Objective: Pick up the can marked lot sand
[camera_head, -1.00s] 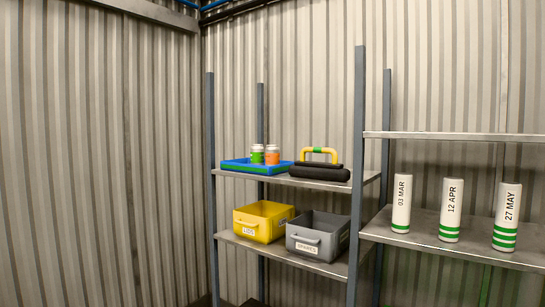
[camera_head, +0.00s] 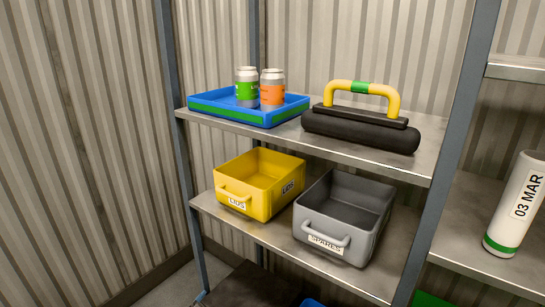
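Two cans stand upright in a blue tray (camera_head: 222,112) on the upper shelf. One can (camera_head: 247,87) has a green label and the other can (camera_head: 272,88) has an orange label. The print on both labels is too small to read, so I cannot tell which is marked lot sand. Neither of my grippers shows in the head view.
A black tool with a yellow handle (camera_head: 393,98) lies right of the tray. Below are a yellow LIDS bin (camera_head: 245,194) and a grey SPARES bin (camera_head: 342,214). A shelf post (camera_head: 452,150) and a white 03 MAR cylinder (camera_head: 517,205) stand at right.

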